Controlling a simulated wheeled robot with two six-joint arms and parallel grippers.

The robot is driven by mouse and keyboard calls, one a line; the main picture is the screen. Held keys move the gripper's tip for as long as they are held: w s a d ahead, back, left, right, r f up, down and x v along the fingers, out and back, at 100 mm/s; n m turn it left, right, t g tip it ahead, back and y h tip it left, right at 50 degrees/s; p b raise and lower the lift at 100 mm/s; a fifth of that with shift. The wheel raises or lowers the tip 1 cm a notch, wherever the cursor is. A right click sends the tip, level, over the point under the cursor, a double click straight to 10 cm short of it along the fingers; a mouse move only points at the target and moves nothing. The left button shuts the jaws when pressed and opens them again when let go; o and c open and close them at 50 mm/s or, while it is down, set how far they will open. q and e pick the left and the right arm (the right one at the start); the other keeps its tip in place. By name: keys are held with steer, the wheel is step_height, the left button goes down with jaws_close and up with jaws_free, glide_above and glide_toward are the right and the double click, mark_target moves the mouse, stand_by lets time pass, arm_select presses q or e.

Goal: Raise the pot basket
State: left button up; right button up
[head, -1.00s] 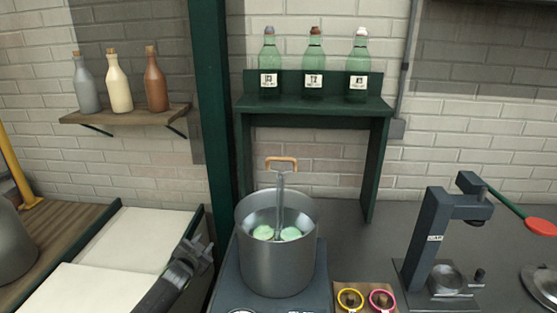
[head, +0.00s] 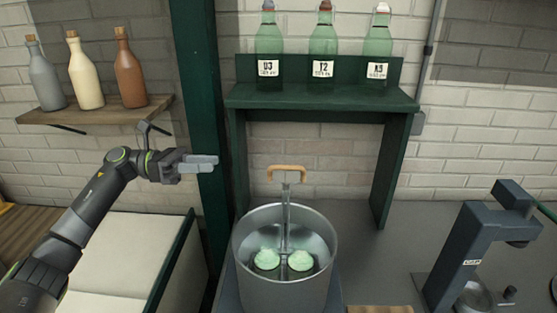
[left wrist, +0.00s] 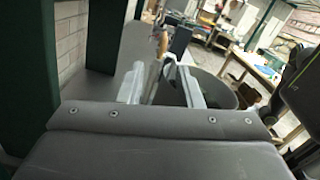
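The steel pot (head: 285,285) stands on a dark stand at the lower middle of the head view. The pot basket's wooden handle (head: 289,168) sits above the rim on an upright metal rod (head: 286,215). Two pale green lumps (head: 267,259) sit low inside the pot around the rod. My left gripper (head: 213,162) is left of the handle at about its height, apart from it. In the left wrist view its fingers (left wrist: 165,85) are apart with nothing between them, and the handle (left wrist: 160,38) shows beyond them. My right gripper is not in view.
A green shelf (head: 320,97) with three labelled bottles stands behind the pot. A green post (head: 200,100) rises behind my left gripper. A dark press (head: 480,240) stands at the right. A wooden wall shelf (head: 95,113) holds three bottles.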

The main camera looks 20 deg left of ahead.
arm_select(q)
steer(key=p, duration=0.8)
glide_toward(282, 168)
steer(key=shift+m, duration=0.3)
steer(key=x, duration=0.9)
steer(key=shift+w+a, duration=0.1)
steer(key=shift+w, duration=0.15)
steer(key=shift+w+d+p, duration=0.15)
steer(key=shift+d+p, duration=0.15)
steer(key=shift+d, duration=0.25)
steer(key=shift+f, duration=0.1)
jaws_close()
